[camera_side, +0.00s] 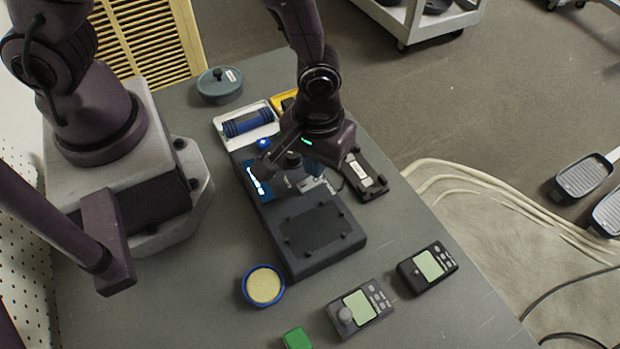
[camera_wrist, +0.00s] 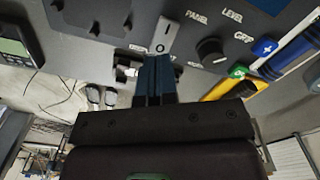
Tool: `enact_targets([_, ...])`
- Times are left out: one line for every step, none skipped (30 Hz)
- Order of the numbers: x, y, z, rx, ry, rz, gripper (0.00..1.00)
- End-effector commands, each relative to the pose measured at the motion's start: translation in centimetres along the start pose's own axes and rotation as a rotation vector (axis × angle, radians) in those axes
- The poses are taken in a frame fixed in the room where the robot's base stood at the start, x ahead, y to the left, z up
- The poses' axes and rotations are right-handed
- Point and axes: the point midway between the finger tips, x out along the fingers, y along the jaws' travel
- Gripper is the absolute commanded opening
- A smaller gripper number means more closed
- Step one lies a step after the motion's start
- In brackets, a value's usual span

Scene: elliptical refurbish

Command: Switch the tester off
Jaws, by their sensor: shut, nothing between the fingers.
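The tester is a dark box (camera_side: 318,228) on the grey bench in the side view, with a lit blue screen (camera_side: 257,182) at its left. In the wrist view its panel (camera_wrist: 120,12) carries a grey switch piece (camera_wrist: 165,33) with an "O" mark, and a round black knob (camera_wrist: 211,50) near the words LEVEL and GRIP. My gripper (camera_wrist: 155,62) is shut and empty, its fingertips just below the switch piece in the picture. I cannot tell whether they touch it. In the side view my wrist covers part of the panel, and my fingertips are hard to make out.
A blue-handled dumbbell-shaped part (camera_side: 247,124) lies in a white tray behind the tester. A dark-grey device (camera_side: 364,176) is at its right. A round blue-rimmed dish (camera_side: 264,286), two meters (camera_side: 360,308) (camera_side: 428,268) and a green block (camera_side: 297,339) are in front.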

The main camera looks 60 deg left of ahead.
Motion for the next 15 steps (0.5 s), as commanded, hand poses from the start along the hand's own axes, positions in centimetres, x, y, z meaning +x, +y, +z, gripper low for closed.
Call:
enact_targets([0.05,0.0,0.0,0.0,0.0,0.0,0.0])
enact_targets([0.09,0.0,0.0,0.0,0.0,0.0,0.0])
enact_targets([0.15,0.0,0.0,0.0,0.0,0.0,0.0])
enact_targets([0.19,0.0,0.0,0.0,0.0,0.0,0.0])
enact_targets([0.24,0.01,0.0,0.0,0.0,0.0,0.0])
enact_targets([0.3,0.01,0.0,0.0,0.0,0.0,0.0])
enact_targets([0.34,0.01,-0.01,0.0,0.0,0.0,0.0])
enact_targets([0.38,0.02,-0.01,0.0,0.0,0.0,0.0])
enact_targets([0.44,0.02,-0.01,0.0,0.0,0.0,0.0])
enact_targets([0.49,0.02,-0.01,0.0,0.0,0.0,0.0])
enact_targets([0.53,0.02,-0.01,0.0,0.0,0.0,0.0])
enact_targets([0.59,0.02,-0.01,0.0,0.0,0.0,0.0])
enact_targets([0.64,0.02,-0.01,0.0,0.0,0.0,0.0])
enact_targets([0.69,0.01,0.0,0.0,0.0,0.0,0.0])
enact_targets([0.75,0.01,0.0,0.0,-0.001,-0.001,0.0])
